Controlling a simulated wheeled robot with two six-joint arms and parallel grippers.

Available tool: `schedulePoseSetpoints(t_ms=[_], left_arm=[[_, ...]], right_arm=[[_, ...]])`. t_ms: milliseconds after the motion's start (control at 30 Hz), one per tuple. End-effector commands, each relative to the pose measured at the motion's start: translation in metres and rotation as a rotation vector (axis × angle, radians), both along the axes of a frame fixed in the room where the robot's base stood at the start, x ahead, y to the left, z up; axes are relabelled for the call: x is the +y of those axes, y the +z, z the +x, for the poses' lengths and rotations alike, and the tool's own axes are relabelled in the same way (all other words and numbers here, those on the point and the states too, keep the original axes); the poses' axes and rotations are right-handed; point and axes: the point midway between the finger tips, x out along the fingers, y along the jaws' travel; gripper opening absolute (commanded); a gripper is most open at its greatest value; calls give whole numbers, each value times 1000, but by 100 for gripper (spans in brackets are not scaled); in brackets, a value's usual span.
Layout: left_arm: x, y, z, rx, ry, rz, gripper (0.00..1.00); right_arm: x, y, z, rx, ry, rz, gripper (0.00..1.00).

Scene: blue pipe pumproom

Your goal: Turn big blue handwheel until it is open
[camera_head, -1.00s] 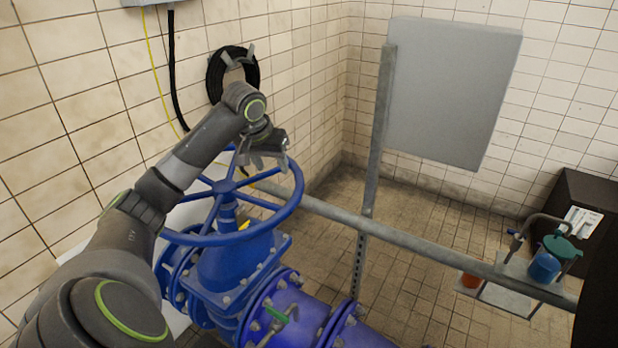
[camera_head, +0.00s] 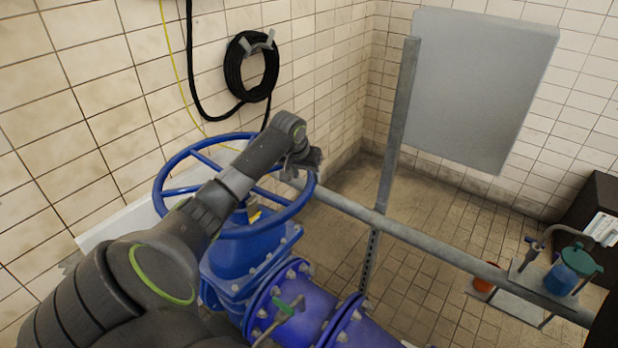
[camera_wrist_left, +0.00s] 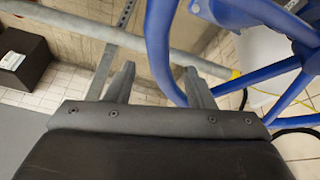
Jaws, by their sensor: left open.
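The big blue handwheel (camera_head: 172,170) sits on top of a blue valve body (camera_head: 246,258), left of the middle in the head view. My left arm reaches across it. My left gripper (camera_head: 304,168) is at the wheel's right-hand rim, its fingers partly hidden. In the left wrist view, my left gripper (camera_wrist_left: 158,82) is open, with two separate fingers. The wheel's rim (camera_wrist_left: 160,45) passes close by the right finger and looks to run between or just beyond the fingers; contact is unclear. Spokes show at right. My right gripper is not in view.
A grey horizontal rail (camera_head: 420,240) and upright post (camera_head: 396,130) stand right of the wheel. A coiled black hose (camera_head: 250,68) hangs on the tiled wall. A grey panel (camera_head: 480,85) is at the back. A small bracket holds a blue-green container (camera_head: 570,272) at right.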

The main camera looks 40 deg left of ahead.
Motion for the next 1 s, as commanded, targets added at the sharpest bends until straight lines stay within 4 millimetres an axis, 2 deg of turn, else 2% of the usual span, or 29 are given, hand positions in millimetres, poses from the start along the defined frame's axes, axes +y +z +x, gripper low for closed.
schedulePoseSetpoints(t_ms=[100,300,733,1000], left_arm=[[0,-18,7,4,1,-2,49],[3,-35,15,1,0,0,49],[4,-42,17,0,-1,2,49],[4,-42,17,0,-1,2,13]], right_arm=[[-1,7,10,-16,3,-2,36],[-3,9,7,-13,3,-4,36],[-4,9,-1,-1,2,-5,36],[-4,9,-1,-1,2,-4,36]])
